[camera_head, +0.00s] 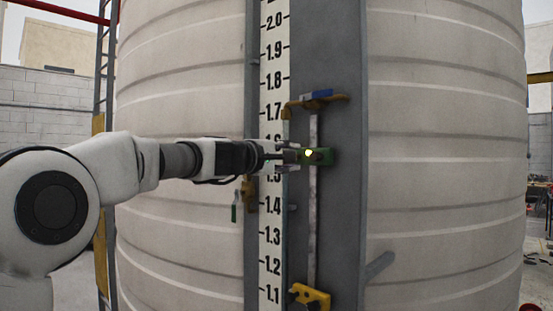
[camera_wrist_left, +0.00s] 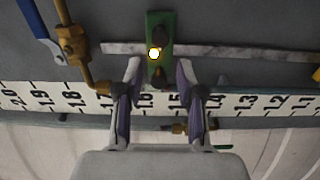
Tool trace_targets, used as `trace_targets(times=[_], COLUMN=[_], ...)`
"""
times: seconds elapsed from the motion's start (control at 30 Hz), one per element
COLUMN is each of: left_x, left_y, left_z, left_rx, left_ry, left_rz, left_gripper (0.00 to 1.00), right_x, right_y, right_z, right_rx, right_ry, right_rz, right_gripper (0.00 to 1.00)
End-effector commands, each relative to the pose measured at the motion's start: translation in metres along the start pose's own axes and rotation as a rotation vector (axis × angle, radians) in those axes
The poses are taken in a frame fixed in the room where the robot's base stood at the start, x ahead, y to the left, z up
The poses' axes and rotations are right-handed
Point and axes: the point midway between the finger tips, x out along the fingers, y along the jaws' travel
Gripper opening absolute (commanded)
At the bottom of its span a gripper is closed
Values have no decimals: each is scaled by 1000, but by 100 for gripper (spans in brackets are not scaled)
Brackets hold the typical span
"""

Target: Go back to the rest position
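My left arm comes in from the left in the head view, and its gripper (camera_head: 296,156) points at a green block with a lit yellow-white lamp (camera_head: 318,156) on the tank's grey panel. In the left wrist view my left gripper (camera_wrist_left: 158,72) is open. Its two fingertips stand on either side of the lower end of the green block (camera_wrist_left: 166,24), with gaps showing between. A dark knob on the block shows between the fingers. I cannot tell how far the fingertips are from the panel. My right gripper is in neither view.
A white level scale (camera_head: 271,100) runs up the large ribbed tank (camera_head: 440,130). Brass pipework with a blue handle (camera_head: 318,94) is above the block, and a yellow fitting (camera_head: 310,296) below. A ladder (camera_head: 104,70) stands left behind my arm.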

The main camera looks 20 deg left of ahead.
Motion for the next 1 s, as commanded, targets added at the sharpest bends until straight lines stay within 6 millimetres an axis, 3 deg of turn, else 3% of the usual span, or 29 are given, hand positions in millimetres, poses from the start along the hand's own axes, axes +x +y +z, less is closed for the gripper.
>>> trace_targets(times=[0.1, 0.2, 0.73, 0.77, 0.87, 0.97, 1.0], left_x=[-24, -34, -33, -30, -9, 20, 28], left_y=[1, 0, -6, -13, -56, -131, -167], left_z=[-1, -2, -2, -4, -8, -9, -7], left_rx=[-3, -1, -3, -6, -24, -52, -66], left_ry=[0, 1, 0, 0, -2, -11, -17], left_rz=[2, 1, -9, -18, -81, -190, -244], left_gripper=[38, 38, 38, 38, 38, 38, 38], right_x=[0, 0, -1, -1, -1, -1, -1], right_y=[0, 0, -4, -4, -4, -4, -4], right_z=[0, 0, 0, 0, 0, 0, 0], right_rx=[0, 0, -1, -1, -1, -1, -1], right_ry=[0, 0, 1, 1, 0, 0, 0], right_rz=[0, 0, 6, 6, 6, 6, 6], right_gripper=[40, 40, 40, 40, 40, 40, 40])
